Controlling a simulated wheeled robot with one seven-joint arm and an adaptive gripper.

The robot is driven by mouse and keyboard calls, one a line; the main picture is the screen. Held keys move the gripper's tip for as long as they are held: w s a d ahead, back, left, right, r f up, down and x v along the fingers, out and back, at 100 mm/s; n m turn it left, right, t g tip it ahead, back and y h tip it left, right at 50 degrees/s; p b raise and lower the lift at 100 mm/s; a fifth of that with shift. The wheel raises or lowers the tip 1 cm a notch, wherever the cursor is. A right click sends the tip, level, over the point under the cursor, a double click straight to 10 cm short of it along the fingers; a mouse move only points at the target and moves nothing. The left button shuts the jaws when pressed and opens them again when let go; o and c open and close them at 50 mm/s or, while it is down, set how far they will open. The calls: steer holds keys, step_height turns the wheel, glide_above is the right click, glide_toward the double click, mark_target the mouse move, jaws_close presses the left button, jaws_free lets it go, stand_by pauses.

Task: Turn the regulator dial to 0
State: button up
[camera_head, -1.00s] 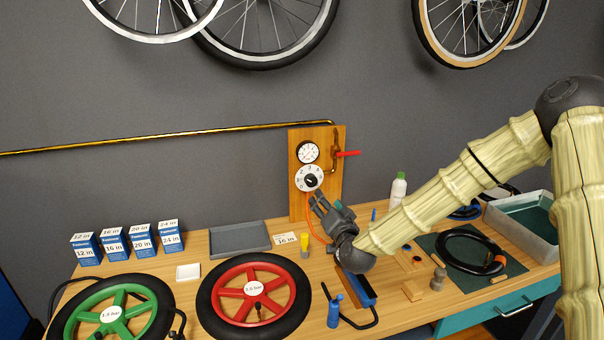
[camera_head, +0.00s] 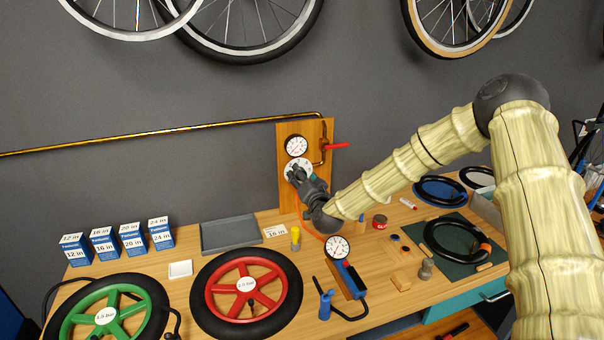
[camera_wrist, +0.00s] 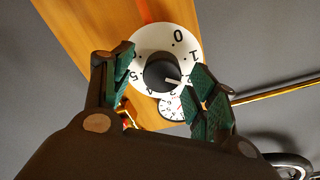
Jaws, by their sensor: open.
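The regulator dial (camera_head: 303,161) is a white numbered disc on a wooden board, partly hidden by my gripper (camera_head: 297,176) in the head view. In the wrist view the dial (camera_wrist: 165,36) shows its 0 at the upper right, then 1. Its black knob (camera_wrist: 158,70) has a white pointer line aimed to the lower right, beyond the 1, toward marks hidden by a finger. My gripper (camera_wrist: 163,76) is open, with one green-padded finger on each side of the knob. I cannot tell whether either finger touches it.
A pressure gauge (camera_head: 296,146) sits above the dial, and a red valve lever (camera_head: 337,146) projects at right. A brass pipe (camera_head: 200,129) runs along the wall. Below are a red wheel (camera_head: 216,284), a pump gauge (camera_head: 338,248) and a grey tray (camera_head: 230,235).

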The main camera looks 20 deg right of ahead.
steer(key=shift+w, duration=0.45)
steer(key=shift+s+r, duration=0.2)
steer(key=shift+s, duration=0.05)
steer(key=c, duration=1)
